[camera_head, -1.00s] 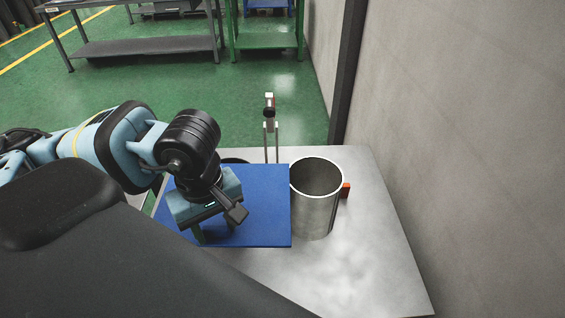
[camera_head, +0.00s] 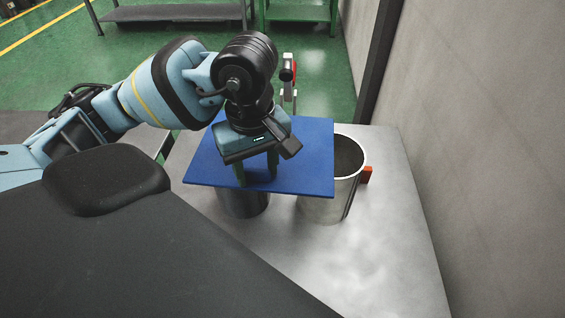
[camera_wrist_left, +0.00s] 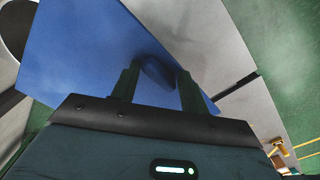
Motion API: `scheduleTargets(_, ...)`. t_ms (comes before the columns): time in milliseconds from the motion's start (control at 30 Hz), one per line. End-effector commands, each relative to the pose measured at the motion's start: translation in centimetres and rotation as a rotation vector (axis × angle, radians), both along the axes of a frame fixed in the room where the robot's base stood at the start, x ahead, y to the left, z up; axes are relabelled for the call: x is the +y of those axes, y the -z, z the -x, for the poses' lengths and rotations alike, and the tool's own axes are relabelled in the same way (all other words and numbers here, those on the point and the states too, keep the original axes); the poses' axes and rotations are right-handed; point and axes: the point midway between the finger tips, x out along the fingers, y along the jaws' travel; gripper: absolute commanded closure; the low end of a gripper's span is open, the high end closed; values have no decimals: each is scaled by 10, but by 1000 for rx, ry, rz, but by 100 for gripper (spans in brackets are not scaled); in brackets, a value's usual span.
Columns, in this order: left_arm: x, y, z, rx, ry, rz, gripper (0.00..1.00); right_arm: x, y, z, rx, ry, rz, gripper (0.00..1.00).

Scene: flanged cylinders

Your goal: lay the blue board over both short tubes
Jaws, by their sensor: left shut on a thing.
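The blue board (camera_head: 312,150) is flat and roughly level in the head view. My left gripper (camera_head: 257,178) is shut on a raised blue grip on its top; this grip (camera_wrist_left: 157,74) shows between the fingers in the left wrist view. A dark short tube (camera_head: 243,205) stands under the board, its top hidden. A lighter grey short tube (camera_head: 318,209) stands to its right. The board covers the left part of this tube's mouth, and the right part is open to view. I cannot tell whether the board touches either tube. My right gripper is not in view.
The tubes stand on a grey metal table (camera_head: 390,240) beside a wall (camera_head: 480,120). A small orange-red block (camera_head: 366,175) sits right of the lighter tube. A slim upright red and grey object (camera_head: 288,75) is behind the board. The table's front right is clear.

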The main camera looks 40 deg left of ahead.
Motion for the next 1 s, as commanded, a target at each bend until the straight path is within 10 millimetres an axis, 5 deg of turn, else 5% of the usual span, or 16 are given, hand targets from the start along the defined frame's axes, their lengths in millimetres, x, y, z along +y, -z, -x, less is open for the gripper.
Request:
scheduleTargets(300,-7,3,-46,-1,0,0,79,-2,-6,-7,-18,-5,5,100)
scheduleTargets(667,-9,5,-59,0,0,-1,79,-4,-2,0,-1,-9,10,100)
scheduleTargets(1000,-8,40,-57,-2,1,-2,79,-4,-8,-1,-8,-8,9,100)
